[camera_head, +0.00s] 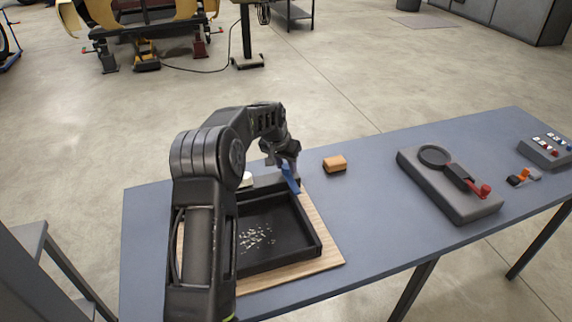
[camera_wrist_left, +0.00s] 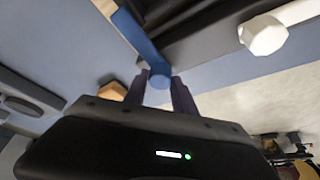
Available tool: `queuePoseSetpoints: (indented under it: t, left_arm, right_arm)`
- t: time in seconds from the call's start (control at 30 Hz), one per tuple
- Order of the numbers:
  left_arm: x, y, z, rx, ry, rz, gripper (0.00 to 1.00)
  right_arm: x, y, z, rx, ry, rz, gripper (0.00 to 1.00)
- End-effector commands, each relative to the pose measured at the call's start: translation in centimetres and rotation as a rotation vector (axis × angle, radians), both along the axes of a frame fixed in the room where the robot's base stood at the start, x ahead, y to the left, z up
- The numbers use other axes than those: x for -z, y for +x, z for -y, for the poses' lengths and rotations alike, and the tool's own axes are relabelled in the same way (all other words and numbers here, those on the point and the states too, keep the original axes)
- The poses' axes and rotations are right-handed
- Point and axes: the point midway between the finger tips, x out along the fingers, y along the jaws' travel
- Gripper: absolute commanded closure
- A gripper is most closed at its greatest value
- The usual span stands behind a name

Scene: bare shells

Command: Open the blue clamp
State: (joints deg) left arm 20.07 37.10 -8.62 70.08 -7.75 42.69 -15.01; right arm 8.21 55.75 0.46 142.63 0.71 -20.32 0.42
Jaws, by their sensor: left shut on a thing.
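The blue clamp (camera_head: 290,178) is at the back right corner of a black tray (camera_head: 313,232). My left gripper (camera_head: 291,166) reaches over the tray from the left and is at the clamp's upper end. In the left wrist view the clamp shows as a blue bar (camera_wrist_left: 139,36) with a rounded end. The left gripper's two dark fingers (camera_wrist_left: 158,92) are shut on that end. Whether the clamp is open or closed cannot be told. My right gripper is not in view.
The tray holds small pale bits and lies on a wooden board (camera_head: 331,262). A white knob (camera_head: 246,180) is at its back edge. A brown block (camera_head: 335,164), a grey device with red handle (camera_head: 447,187), an orange-black piece (camera_head: 522,177) and a button box (camera_head: 546,151) stand to the right.

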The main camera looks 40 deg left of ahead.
Motion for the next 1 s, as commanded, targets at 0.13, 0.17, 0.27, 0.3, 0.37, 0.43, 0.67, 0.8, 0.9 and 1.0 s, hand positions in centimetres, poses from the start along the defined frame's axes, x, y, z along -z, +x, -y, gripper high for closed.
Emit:
queuePoseSetpoints:
  t: [0.13, 0.17, 0.27, 0.3, 0.37, 0.43, 0.67, 0.8, 0.9, 1.0]
  left_arm:
    - [-0.02, 0.0, -0.01, 0.0, 0.0, 0.0, 0.95]
    - [-0.02, 0.0, -0.01, 0.0, 0.0, 0.0, 0.97]
    - [-0.02, 0.0, -0.01, 0.0, 0.0, 0.0, 1.0]
    - [-0.02, 0.0, -0.01, 0.0, 0.0, 0.0, 1.0]
    - [-0.03, 0.0, -0.01, 0.0, 0.0, 0.0, 1.0]
    - [-0.03, 0.0, -0.01, 0.0, 0.0, 0.0, 1.0]
    - [-0.03, 0.0, -0.01, 0.0, 0.0, 0.0, 1.0]
    - [-0.04, 0.01, -0.01, 0.0, 0.0, 0.0, 1.0]
    - [-0.04, 0.01, -0.01, 0.0, 0.0, 0.0, 1.0]
    - [-0.04, 0.01, -0.01, 0.0, 0.0, 0.0, 1.0]
  right_arm:
    - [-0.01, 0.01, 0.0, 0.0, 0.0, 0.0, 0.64]
    - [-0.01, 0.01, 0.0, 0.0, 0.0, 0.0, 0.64]
    - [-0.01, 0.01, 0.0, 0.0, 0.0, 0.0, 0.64]
    - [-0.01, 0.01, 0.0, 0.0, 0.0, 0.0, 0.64]
    - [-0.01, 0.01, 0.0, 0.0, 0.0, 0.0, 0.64]
    - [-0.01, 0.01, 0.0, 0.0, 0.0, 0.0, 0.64]
    - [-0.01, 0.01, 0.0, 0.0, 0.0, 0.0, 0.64]
    - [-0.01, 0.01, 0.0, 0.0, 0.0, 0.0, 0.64]
    - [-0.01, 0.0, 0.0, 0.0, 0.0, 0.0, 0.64]
    - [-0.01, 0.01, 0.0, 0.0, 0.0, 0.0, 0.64]
